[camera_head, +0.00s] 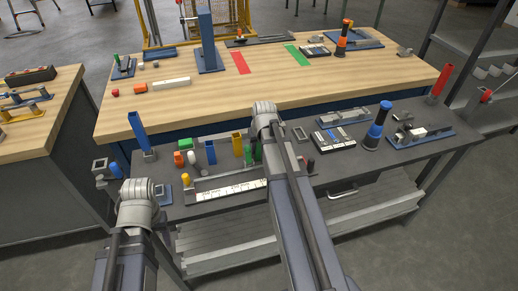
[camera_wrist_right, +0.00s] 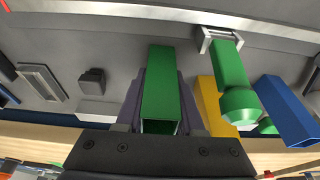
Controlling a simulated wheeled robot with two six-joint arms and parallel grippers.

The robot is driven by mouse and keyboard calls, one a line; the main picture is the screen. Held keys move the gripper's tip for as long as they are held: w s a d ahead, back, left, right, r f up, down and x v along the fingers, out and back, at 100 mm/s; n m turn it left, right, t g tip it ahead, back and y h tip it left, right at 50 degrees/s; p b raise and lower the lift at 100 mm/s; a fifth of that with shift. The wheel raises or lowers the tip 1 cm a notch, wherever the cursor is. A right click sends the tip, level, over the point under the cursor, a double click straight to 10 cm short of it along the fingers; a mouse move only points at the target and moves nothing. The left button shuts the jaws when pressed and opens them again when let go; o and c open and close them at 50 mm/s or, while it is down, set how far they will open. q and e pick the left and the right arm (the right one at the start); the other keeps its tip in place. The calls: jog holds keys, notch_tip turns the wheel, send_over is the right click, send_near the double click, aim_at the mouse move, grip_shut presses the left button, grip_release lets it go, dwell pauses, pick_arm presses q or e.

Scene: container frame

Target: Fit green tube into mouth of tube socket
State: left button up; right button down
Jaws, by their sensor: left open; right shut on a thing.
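My right gripper (camera_wrist_right: 165,115) is shut on a hollow green tube (camera_wrist_right: 163,85), which sticks out beyond the fingers in the right wrist view. In the head view my right wrist (camera_head: 264,112) hides most of the fingers and the tube. A grey square socket (camera_wrist_right: 220,36) stands beside the held tube, with another green piece (camera_wrist_right: 228,62) at its mouth.
A yellow tube (camera_wrist_right: 212,100) and a blue tube (camera_wrist_right: 285,108) stand close by. A white ruled strip (camera_head: 230,190) lies along the front. A blue-and-black post (camera_head: 377,127) stands right. The wooden table (camera_head: 270,85) is behind.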

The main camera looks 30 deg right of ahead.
jog(key=shift+r, duration=0.15)
notch_tip(320, 180, up, 10)
jog(key=p, duration=1)
jog(key=shift+s+d, duration=0.1)
